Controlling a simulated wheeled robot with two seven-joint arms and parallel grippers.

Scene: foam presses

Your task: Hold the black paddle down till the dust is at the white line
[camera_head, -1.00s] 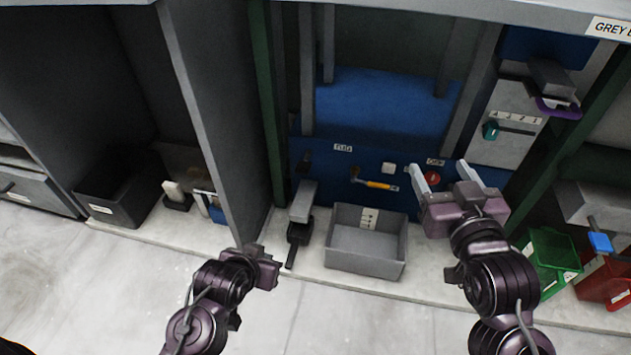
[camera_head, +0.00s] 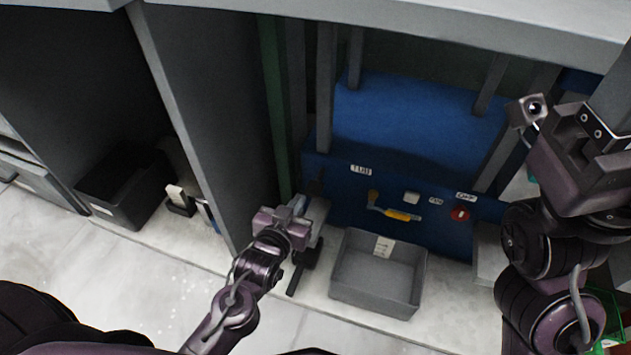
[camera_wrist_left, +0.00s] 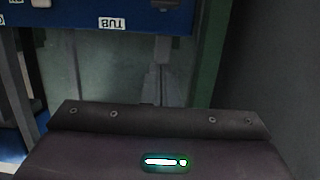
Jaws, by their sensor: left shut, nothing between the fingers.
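The black paddle (camera_head: 297,278) sticks out toward me low at the left of the blue press, under a grey block (camera_head: 316,214). My left gripper (camera_head: 299,203) is shut and empty, just beside that block and above the paddle; I cannot tell if it touches the block. A grey tub (camera_head: 376,282) stands to the right of the paddle, with a white marked label (camera_head: 384,246) on its inner back wall. I see no dust in it and cannot pick out the white line. My right gripper (camera_head: 585,150) is raised at the far right, its fingers not clear.
The blue press (camera_head: 420,120) has a yellow-handled lever (camera_head: 402,215), a white button (camera_head: 411,198) and a red knob (camera_head: 459,214). A grey partition (camera_head: 195,110) stands left of my left gripper. A black bin (camera_head: 125,190) is beyond it.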

